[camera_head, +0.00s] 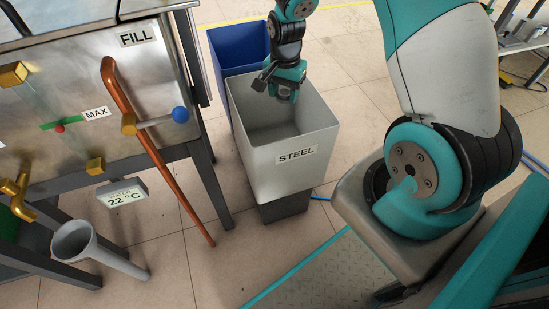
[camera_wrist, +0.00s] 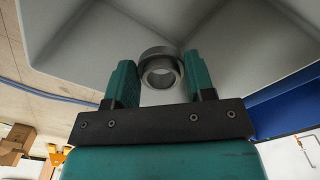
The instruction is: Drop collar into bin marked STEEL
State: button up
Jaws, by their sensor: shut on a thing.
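The collar (camera_wrist: 161,70) is a grey metal ring, seen in the wrist view between the two green fingers of my gripper (camera_wrist: 161,84). My gripper is shut on it. In the head view my gripper (camera_head: 284,92) points down over the open mouth of the grey bin, near its back edge. The collar is hard to make out in that view.
A blue bin (camera_head: 238,48) stands directly behind the grey one. At left is a metal machine (camera_head: 80,75) with a copper pipe (camera_head: 150,140), a blue-knobbed lever (camera_head: 180,114) and a grey funnel (camera_head: 75,241). Blue tubing lies on the tiled floor.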

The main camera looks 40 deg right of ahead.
jog(key=shift+f, duration=0.35)
jog(key=o, duration=1.1)
jog(key=shift+c, duration=0.2)
notch_tip(320, 180, up, 17)
jog(key=p, duration=0.5)
jog(key=shift+r, duration=0.2)
